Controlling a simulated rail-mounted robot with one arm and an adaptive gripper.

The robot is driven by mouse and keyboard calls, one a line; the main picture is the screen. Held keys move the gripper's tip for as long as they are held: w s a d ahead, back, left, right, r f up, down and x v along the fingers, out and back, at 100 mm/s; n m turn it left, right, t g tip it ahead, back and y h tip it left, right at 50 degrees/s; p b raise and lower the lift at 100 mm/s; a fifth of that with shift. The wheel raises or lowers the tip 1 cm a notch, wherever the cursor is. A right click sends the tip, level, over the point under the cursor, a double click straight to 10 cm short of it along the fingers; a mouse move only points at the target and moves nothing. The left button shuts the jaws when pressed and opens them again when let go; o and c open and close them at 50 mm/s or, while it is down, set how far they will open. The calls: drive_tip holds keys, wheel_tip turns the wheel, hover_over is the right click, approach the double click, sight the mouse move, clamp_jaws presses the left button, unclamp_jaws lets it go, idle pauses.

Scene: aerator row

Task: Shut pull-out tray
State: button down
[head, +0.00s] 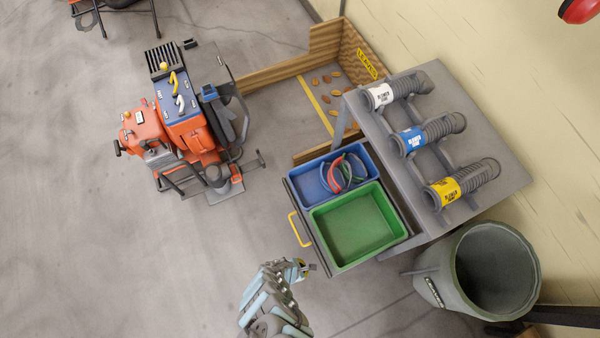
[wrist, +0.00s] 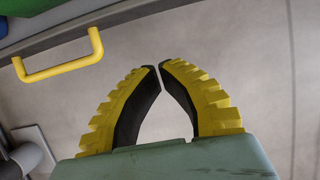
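The pull-out tray (head: 305,222) is out from under the grey table, on its left side. It carries a blue bin (head: 309,178) with several coloured loops and an empty green bin (head: 352,231). A yellow handle (head: 299,229) is on the tray's outer face. My gripper (head: 307,267) is below the handle in the head view, apart from it. In the wrist view my gripper (wrist: 160,67) has its yellow and black fingertips together, with nothing between them. The handle (wrist: 62,65) shows there at upper left, beside the fingers and not touching.
The grey table (head: 490,165) holds three labelled ribbed hoses. A large grey-green barrel (head: 430,287) stands at lower right. An orange machine (head: 195,135) and a wooden-sided bay (head: 365,55) lie beyond.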

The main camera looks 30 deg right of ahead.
drive_tip(key=d+f+b, duration=0.4)
drive_tip(key=d, duration=0.1)
drive_tip(key=shift+d+f, duration=0.25)
drive_tip(key=shift+d, duration=0.1)
idle(0.5)
drive_tip(key=shift+d, duration=0.1)
